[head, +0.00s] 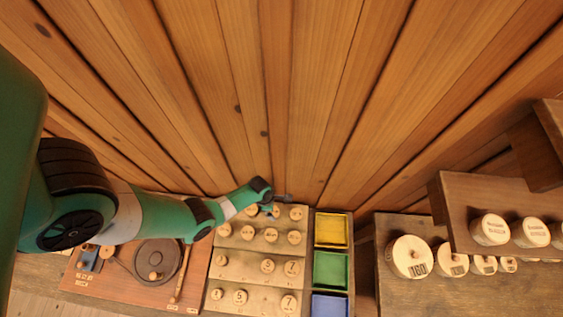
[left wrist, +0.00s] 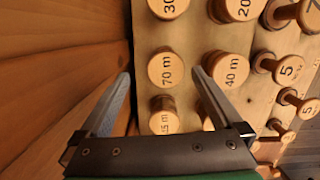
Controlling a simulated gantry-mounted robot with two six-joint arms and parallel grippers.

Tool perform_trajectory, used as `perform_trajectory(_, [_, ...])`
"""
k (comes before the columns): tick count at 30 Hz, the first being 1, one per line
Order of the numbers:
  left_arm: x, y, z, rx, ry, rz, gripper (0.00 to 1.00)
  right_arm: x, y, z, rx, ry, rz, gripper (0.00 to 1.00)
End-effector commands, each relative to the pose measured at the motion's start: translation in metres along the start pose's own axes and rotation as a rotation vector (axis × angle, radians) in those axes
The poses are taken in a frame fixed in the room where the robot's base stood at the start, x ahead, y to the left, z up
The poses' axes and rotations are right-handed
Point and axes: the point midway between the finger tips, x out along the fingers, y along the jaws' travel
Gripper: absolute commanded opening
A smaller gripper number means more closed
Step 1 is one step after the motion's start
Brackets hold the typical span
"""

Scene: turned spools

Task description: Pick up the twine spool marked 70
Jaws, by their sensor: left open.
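The twine spool marked 70 m (left wrist: 167,72) is upright on the pale wooden spool board in the left wrist view, its round label facing the camera. My left gripper (left wrist: 161,76) is open and empty. Its two fingers show on either side of the 70 m spool in that view, with gaps on both sides; I cannot tell whether the tips reach down beside it. In the head view my left gripper (head: 277,203) is at the back row of the spool board (head: 240,258), close to the wooden wall. My right gripper is not in view.
Yellow (head: 331,229), green (head: 331,269) and blue (head: 330,305) trays stand right of the board. A turntable-like disc (head: 157,262) lies left.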

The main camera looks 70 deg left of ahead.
Motion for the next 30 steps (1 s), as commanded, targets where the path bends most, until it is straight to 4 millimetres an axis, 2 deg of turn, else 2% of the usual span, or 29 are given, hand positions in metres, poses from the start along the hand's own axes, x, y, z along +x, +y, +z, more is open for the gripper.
perform_trajectory(7, [0.012, -0.003, -0.004, -0.013, 0.006, -0.006, 1.00, -0.008, 0.001, 0.007, -0.002, 0.000, 0.002, 0.50])
perform_trajectory(16, [0.051, -0.002, -0.004, -0.010, 0.005, -0.005, 1.00, -0.038, 0.001, 0.035, -0.001, 0.000, 0.001, 0.50])
perform_trajectory(25, [0.052, -0.002, -0.002, -0.010, 0.004, -0.004, 1.00, -0.039, 0.001, 0.035, -0.001, 0.000, 0.001, 0.50])
perform_trajectory(26, [0.052, -0.002, -0.002, -0.010, 0.004, -0.004, 0.98, -0.039, 0.001, 0.035, -0.001, 0.000, 0.001, 0.50])
perform_trajectory(30, [0.052, -0.002, -0.002, -0.010, 0.004, -0.004, 0.73, -0.038, 0.001, 0.035, -0.001, 0.000, 0.001, 0.50])
